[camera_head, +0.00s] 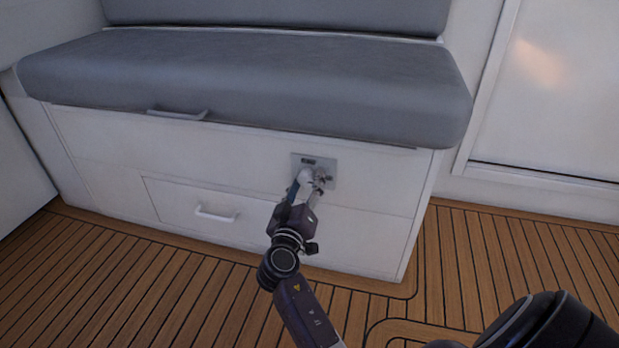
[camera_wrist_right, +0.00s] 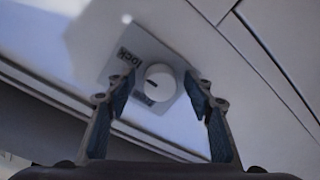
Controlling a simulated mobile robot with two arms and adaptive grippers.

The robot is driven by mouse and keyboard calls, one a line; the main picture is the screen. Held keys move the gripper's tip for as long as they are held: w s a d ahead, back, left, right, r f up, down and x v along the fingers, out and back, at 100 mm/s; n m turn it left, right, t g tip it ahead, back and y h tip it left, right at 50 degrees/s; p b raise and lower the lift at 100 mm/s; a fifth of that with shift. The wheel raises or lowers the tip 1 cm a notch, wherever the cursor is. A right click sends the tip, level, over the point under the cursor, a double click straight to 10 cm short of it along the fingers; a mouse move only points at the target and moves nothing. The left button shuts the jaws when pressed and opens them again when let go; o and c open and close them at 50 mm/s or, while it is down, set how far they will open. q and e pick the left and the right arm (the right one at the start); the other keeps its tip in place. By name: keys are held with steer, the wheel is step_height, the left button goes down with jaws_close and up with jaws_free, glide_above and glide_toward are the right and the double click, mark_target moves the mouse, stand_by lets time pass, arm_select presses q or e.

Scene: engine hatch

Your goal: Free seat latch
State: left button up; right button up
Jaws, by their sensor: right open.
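The seat latch is a round white knob (camera_wrist_right: 158,84) with a dark slot mark, on a grey plate (camera_head: 318,165) set in the white front of the seat box. In the right wrist view the plate (camera_wrist_right: 138,48) has a dark label that seems to read "lock". My right gripper (camera_head: 314,178) is at the plate and hides most of the knob in the head view. In the right wrist view its two fingers (camera_wrist_right: 160,104) are spread apart, with the knob between and just beyond them. I see no contact. My left gripper is not in view.
The grey seat cushion (camera_head: 250,80) overhangs the box top, with a grey handle (camera_head: 177,115) at its front edge. A drawer with a white handle (camera_head: 216,214) is low on the left. The wooden floor (camera_head: 130,280) in front is clear.

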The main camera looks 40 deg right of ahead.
steer(key=shift+a, duration=0.1)
steer(key=shift+c, duration=0.8)
steer(key=c, duration=1)
